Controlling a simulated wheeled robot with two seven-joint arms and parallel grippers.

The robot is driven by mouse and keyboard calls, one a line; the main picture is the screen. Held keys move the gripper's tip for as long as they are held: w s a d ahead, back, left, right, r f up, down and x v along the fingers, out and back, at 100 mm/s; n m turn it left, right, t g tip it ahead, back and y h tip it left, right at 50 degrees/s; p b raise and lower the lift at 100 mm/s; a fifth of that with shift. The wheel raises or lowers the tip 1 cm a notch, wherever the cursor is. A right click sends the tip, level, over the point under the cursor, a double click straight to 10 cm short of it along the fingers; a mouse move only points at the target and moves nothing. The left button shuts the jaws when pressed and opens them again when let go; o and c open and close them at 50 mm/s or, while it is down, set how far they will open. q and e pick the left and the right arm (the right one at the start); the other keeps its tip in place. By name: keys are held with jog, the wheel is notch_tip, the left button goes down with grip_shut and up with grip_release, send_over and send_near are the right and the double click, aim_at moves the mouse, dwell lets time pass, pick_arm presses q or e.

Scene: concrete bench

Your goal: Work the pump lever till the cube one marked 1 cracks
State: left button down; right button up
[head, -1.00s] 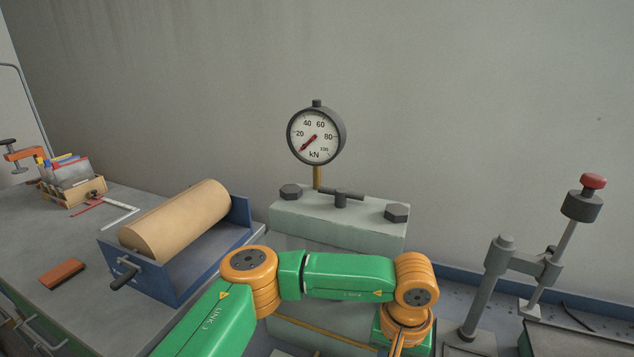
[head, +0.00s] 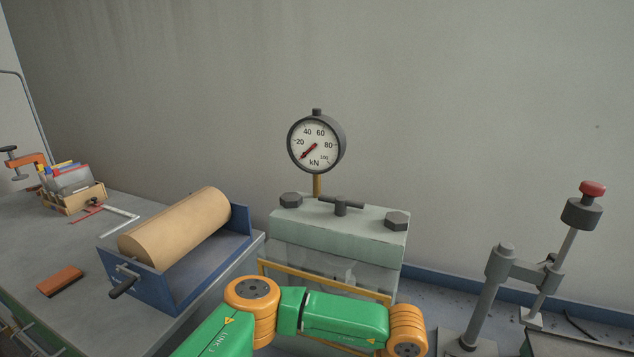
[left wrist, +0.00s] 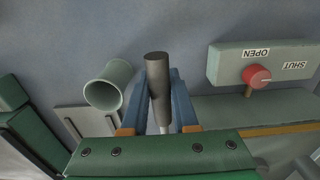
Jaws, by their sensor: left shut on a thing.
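In the left wrist view my left gripper (left wrist: 162,92) has its blue fingers shut on a dark grey round grip, which I take as the end of the pump lever (left wrist: 157,64). The rest of the lever is mostly hidden by the gripper. The press (head: 340,232) stands in the middle of the head view, with a clear, yellow-framed front (head: 325,280) below its pale green top block. Its kN gauge (head: 316,143) has the red needle near the bottom of the scale. I cannot make out a cube marked 1. My right gripper is in no view.
A red knob (left wrist: 256,76) sits by OPEN and SHUT labels, right of the lever. An open pale tube (left wrist: 108,84) stands left. A blue tray with a brown roll (head: 178,226) lies left of the press; a red-topped post stand (head: 582,212) is right.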

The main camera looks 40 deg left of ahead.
pick_arm(q)
jog(key=w+r, duration=0.1)
jog(key=r, duration=0.5)
jog(key=w+r, duration=0.1)
jog(key=r, duration=0.2)
jog(key=shift+w+a+r, duration=0.1)
jog(key=shift+w+a, duration=0.2)
jog(key=shift+a, duration=0.1)
